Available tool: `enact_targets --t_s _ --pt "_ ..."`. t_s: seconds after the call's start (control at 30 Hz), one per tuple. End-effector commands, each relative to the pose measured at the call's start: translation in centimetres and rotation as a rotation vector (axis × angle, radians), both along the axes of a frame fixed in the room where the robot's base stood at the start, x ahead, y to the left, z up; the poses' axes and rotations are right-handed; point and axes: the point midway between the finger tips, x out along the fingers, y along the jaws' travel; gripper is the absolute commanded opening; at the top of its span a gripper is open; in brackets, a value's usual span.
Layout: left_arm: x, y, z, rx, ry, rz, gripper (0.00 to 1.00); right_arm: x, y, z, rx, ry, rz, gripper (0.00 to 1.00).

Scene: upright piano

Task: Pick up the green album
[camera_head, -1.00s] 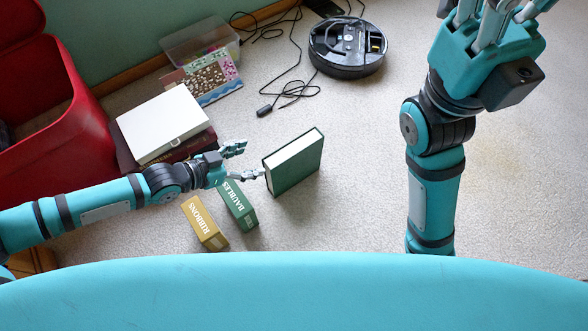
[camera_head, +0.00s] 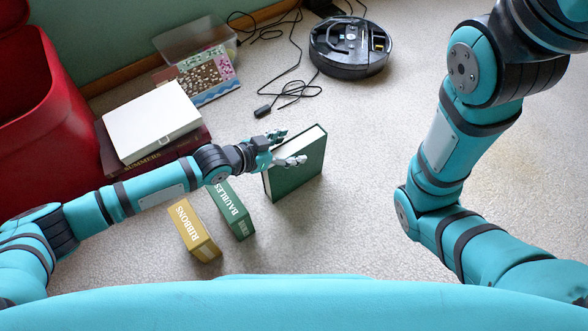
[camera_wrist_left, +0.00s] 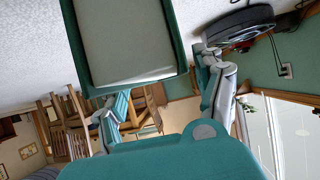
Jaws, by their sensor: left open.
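The green album (camera_head: 298,176) stands upright on the carpet in the middle of the head view, its pale page edges facing up. My left gripper (camera_head: 294,147) is open and empty at the album's upper left part, its fingers overlapping it in the picture. In the left wrist view, the album (camera_wrist_left: 125,42) fills the top, with its pale page side framed by green covers. One finger shows below its lower edge and the other just right of it. I cannot tell whether either finger touches it. My right gripper is out of view.
A green BAUBLES box (camera_head: 234,211) and a yellow RIBBONS box (camera_head: 193,231) stand close left of the album. A white box (camera_head: 152,121) lies on dark red books. A robot vacuum (camera_head: 350,47) and cable (camera_head: 287,92) are behind. Carpet right of the album is clear.

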Motion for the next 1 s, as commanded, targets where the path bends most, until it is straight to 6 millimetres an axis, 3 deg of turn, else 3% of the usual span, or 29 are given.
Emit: enact_targets --t_s 0.03,0.1,0.43,1.0 --pt "0.43 -0.62 -0.96 -0.001 -0.003 -0.001 0.70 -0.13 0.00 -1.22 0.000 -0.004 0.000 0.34" --pt "0.87 -1.13 -1.19 0.000 -0.002 0.000 0.70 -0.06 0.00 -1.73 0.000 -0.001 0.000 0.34" --pt "1.20 -1.59 -1.07 0.001 0.000 0.001 0.70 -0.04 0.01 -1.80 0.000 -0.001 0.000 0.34" --pt "1.16 -1.58 -1.11 0.001 0.000 0.001 0.00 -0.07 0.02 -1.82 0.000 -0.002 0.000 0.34"
